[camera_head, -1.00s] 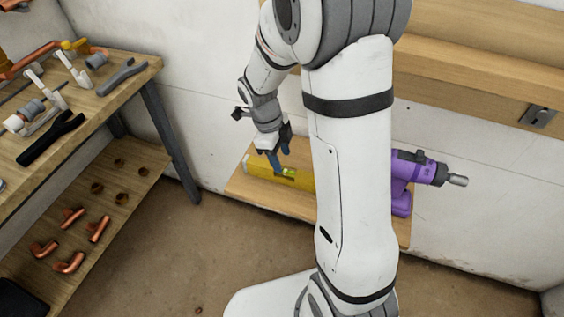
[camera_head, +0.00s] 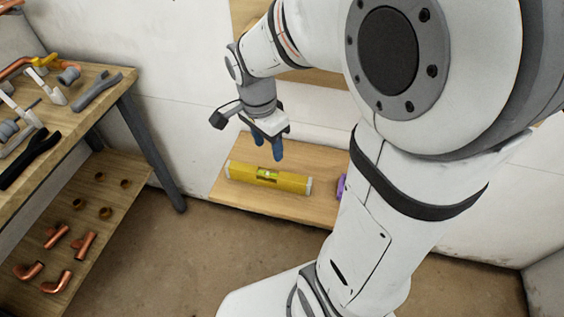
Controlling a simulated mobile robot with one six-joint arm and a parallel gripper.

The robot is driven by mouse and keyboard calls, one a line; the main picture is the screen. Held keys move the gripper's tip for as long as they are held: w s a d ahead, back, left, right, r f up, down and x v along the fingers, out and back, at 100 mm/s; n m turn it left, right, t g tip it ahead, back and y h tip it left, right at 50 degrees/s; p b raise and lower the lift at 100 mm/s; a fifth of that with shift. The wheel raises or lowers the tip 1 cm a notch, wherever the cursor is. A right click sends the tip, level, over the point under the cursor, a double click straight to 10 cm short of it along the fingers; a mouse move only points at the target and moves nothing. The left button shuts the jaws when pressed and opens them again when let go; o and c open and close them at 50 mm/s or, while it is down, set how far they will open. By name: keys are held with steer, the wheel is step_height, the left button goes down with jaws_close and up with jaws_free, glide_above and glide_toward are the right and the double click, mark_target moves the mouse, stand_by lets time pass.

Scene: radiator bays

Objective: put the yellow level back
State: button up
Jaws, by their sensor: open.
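The yellow level (camera_head: 243,173) lies flat on a low wooden shelf (camera_head: 322,207) against the white wall. Its green vial faces up near the middle, and its ends are pale. My gripper (camera_head: 268,154) hangs just above the level with its blue fingers pointing down. The fingers are open and empty, and they look clear of the level's top. The level is fully in view.
A purple drill (camera_head: 341,187) sits on the same shelf to the right, mostly hidden by my arm. At left a wooden bench (camera_head: 85,95) holds pipe parts and tools, with copper fittings (camera_head: 86,245) on its lower shelf. The floor between is clear.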

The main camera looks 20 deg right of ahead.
steer(key=s+r+n+t+y, duration=0.1)
steer(key=s+r+n, duration=0.1)
steer(key=s+n, duration=0.6)
steer(key=n, duration=0.5)
steer(key=shift+s+d+n+t, duration=0.2)
steer(key=shift+s+n+t, duration=0.1)
steer(key=shift+t, duration=0.1)
